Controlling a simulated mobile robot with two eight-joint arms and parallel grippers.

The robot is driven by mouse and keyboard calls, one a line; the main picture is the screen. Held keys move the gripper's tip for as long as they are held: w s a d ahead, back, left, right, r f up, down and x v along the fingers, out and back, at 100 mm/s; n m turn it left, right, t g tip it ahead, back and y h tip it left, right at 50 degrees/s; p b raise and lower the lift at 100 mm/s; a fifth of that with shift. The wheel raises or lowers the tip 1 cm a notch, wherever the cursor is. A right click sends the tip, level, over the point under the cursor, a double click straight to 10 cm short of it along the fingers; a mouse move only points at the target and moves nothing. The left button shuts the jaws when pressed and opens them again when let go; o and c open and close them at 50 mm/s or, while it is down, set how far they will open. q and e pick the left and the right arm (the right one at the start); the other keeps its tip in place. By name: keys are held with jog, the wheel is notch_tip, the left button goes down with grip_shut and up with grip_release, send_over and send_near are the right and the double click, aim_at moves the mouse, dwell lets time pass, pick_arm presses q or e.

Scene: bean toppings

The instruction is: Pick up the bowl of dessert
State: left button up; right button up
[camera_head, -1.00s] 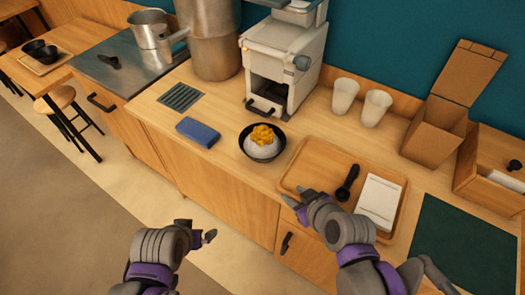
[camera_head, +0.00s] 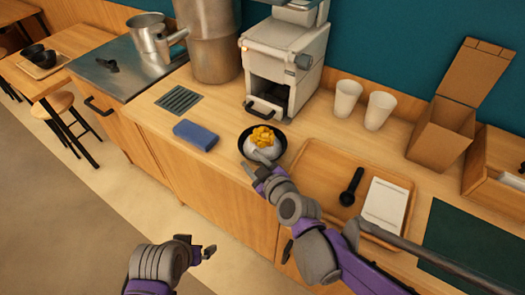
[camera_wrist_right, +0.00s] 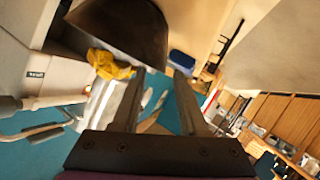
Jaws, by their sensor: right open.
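The bowl of dessert (camera_head: 283,143) is dark, with a white mound and yellow topping (camera_head: 263,136). It stands upright on the wooden counter in front of the white machine. My right gripper (camera_head: 258,164) is open at the bowl's near side, covering part of its front edge. In the right wrist view, the dark bowl (camera_wrist_right: 125,25) and its yellow topping (camera_wrist_right: 108,64) lie just past the fingertips (camera_wrist_right: 162,72). The bowl's edge overlaps the gap between the fingers there; contact cannot be told. My left gripper (camera_head: 204,253) is low, in front of the counter and away from the bowl.
A blue cloth (camera_head: 196,134) lies left of the bowl. A wooden tray (camera_head: 312,158) with a black scoop (camera_head: 351,187) and a white pad (camera_head: 385,204) is to the right, under my right arm. The white machine (camera_head: 284,60) stands behind. Two cups (camera_head: 347,99) stand back right.

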jog(key=x, duration=0.4)
jog(key=shift+w+a+f, duration=0.2)
jog(key=shift+a+f, duration=0.1)
grip_shut()
dwell(1.1)
